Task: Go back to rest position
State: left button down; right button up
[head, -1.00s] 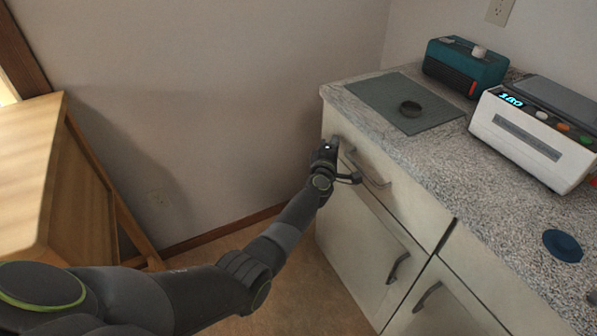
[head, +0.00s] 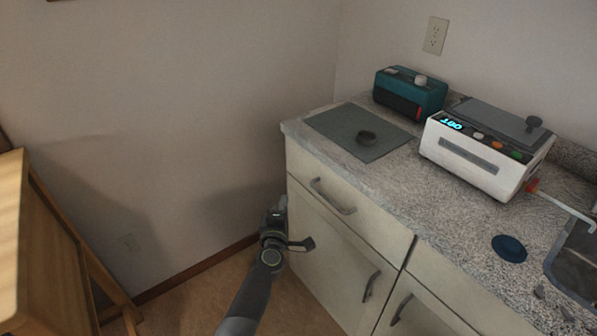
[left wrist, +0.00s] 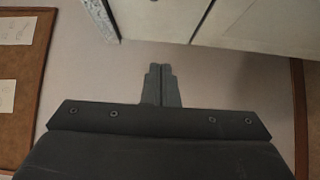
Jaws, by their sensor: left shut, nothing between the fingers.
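My left gripper (head: 277,212) is low beside the left end of the cabinet (head: 331,240), under the counter edge. In the left wrist view the left gripper's fingers (left wrist: 160,86) are together and empty, with the wall behind them. The closed top drawer has a metal handle (head: 333,197) up and to the right of the gripper. My right gripper is in neither view.
A sink (head: 575,265) is at right. A wooden piece of furniture (head: 12,235) stands at left.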

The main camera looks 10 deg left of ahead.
pick_arm(q)
jog(key=s+a+f+m+g+p, duration=0.1)
jog(key=s+a+f+m+g, duration=0.2)
jog(key=s+f, duration=0.6)
jog(key=s+a+f+m+g+h+p, duration=0.1)
jog(key=s+f+m+g, duration=0.3)
jog(key=s+f, duration=0.55)
jog(key=s+a+f+m+g, duration=0.2)
jog(key=s+f+m, duration=0.2)
jog(key=s+f, duration=0.55)
jog(key=s+a+f+m+g, duration=0.2)
jog(key=s+f, duration=0.2)
jog(key=s, duration=0.6)
jog(key=s+a+f+m+g+p, duration=0.1)
jog(key=s+a+f+m+g, duration=0.1)
jog(key=s, duration=0.8)
jog(key=s+a+f+m+g+p, duration=0.1)
jog(key=s+a+f+m+g, duration=0.1)
jog(key=s+f, duration=0.4)
jog(key=s+m+g, duration=0.1)
jog(key=s, duration=0.3)
jog(key=shift+s+a+f+g+y, duration=0.2)
jog(key=shift+s+a+g+y, duration=0.1)
jog(key=shift+a+g+y, duration=0.1)
jog(key=shift+w, duration=0.1)
